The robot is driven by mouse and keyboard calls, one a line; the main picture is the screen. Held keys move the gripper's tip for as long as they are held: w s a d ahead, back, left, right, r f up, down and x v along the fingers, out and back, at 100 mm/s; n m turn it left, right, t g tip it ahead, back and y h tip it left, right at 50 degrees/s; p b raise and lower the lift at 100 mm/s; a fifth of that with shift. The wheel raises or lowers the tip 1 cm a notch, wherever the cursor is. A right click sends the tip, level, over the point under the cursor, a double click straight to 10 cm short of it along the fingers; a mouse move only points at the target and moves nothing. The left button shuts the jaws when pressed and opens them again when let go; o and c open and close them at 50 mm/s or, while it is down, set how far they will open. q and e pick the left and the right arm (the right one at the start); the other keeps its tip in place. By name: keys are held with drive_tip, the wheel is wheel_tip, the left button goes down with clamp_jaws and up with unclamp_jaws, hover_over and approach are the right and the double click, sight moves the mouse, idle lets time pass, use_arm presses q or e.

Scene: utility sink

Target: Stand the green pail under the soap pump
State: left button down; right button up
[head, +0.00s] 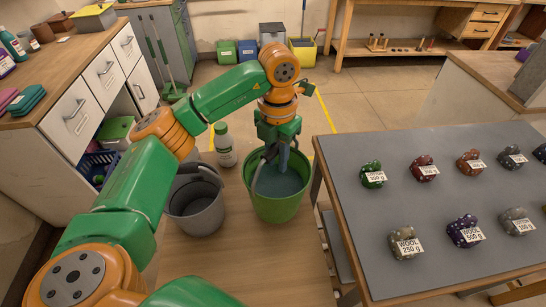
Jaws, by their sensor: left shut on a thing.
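The green pail (279,208) stands upright near the right edge of the wooden bench, with blue-grey contents showing inside. My left gripper (279,150) reaches down over its mouth and is shut, apparently on the pail's grey handle, though the fingers partly hide the grip. I cannot make out a soap pump in this view. My right gripper is not in view.
A grey pail (197,210) stands close left of the green one. A white bottle with a green cap (224,146) stands behind them. The bench (240,265) is clear in front. A grey-topped table (455,215) with several labelled wool balls lies right, across a narrow gap.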

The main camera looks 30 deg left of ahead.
use_arm(q)
drive_tip(key=f+p, duration=0.1)
drive_tip(key=f, duration=0.1)
drive_tip(key=w+f, duration=0.1)
drive_tip(key=f, duration=0.1)
drive_tip(key=shift+a+p, duration=0.2)
drive_tip(key=shift+p, duration=0.2)
drive_tip(key=c, duration=0.7)
unclamp_jaws()
drive_tip(key=shift+s+d, duration=0.1)
drive_tip(key=shift+s, duration=0.05)
